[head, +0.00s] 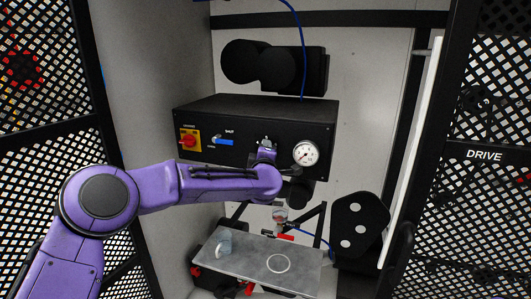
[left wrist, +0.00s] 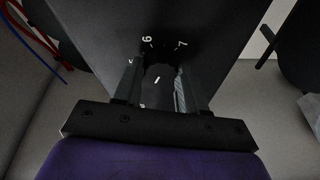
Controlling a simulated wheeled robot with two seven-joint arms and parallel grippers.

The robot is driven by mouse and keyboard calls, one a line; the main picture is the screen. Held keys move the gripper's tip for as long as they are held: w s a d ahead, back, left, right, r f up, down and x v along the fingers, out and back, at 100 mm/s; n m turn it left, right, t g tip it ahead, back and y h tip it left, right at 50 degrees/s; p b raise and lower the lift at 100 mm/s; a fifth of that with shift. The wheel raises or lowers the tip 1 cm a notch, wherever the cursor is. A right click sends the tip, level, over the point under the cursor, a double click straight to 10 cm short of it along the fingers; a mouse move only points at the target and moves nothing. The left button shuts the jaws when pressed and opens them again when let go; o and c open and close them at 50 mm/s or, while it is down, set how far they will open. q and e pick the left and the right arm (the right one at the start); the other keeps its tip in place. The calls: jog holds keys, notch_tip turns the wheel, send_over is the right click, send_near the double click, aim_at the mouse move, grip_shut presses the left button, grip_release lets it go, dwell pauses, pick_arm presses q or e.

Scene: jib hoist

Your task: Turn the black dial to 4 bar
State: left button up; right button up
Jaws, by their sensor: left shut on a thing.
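The black dial (left wrist: 160,71) shows in the left wrist view between my left gripper's fingers. It has a white pointer mark, and the printed numbers 6 and 7 show beside it on the black panel; other numbers are hidden or unclear. My left gripper (left wrist: 156,86) is shut on the dial, one finger on each side. In the head view my purple left arm reaches across to the black control box (head: 240,108), and my left gripper (head: 265,154) is at its front face. The dial is hidden there by my wrist. My right gripper is in neither view.
A round white gauge (head: 305,153) is just right of my left gripper; its reading is too small to tell. A red knob on a yellow plate (head: 189,140) and a blue lever (head: 224,142) are left of it.

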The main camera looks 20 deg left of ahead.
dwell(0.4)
pick_arm(q)
jog(key=o, duration=1.1)
jog(key=shift+c, duration=0.2)
jog(key=b+v, duration=0.3)
jog(key=v, duration=0.7)
jog(key=shift+s, duration=0.25)
